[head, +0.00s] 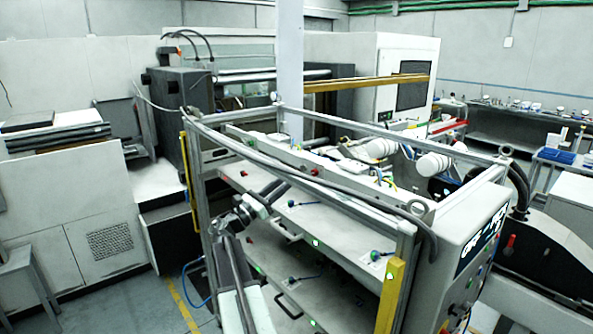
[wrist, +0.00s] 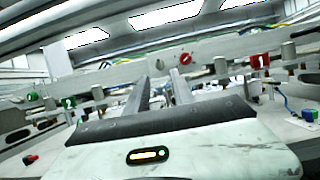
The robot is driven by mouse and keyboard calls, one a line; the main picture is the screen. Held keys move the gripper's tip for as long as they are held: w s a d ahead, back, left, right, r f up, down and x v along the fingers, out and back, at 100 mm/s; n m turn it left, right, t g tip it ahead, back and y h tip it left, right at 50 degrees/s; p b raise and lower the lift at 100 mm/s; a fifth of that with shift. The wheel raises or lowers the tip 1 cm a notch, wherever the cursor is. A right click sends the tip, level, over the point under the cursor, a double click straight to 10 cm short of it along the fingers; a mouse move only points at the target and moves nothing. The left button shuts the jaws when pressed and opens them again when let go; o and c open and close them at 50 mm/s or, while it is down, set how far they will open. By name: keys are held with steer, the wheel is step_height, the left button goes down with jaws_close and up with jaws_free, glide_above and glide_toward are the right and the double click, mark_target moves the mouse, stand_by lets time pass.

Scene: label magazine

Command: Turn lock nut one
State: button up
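My gripper (wrist: 162,82) shows in the wrist view as two dark fingers with a gap between them, empty and open. In the head view my gripper (head: 279,188) is over the left part of the machine's upper shelf, below the long rail. In the wrist view, a red knob (wrist: 185,59) is just beyond the fingertips, and another red knob (wrist: 260,61) is to the right. Green knobs (wrist: 68,102) sit on posts at the left. I cannot tell which of these, if any, is lock nut one.
A metal rail (head: 330,178) with a cable runs above the shelf. A yellow-edged post (head: 392,290) stands at the front right and another yellow strip (head: 188,175) at the left. The lower shelf (head: 300,275) carries small coloured fittings. Open floor (head: 190,295) lies at the left.

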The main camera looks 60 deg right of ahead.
mark_target(301, 169)
steer(key=p+x, duration=0.3)
steer(key=x, duration=0.4)
steer(key=shift+w+a+r, duration=0.1)
steer(key=shift+r, duration=0.1)
steer(key=shift+d+r, duration=0.1)
steer(key=shift+d, duration=0.35)
jaws_close()
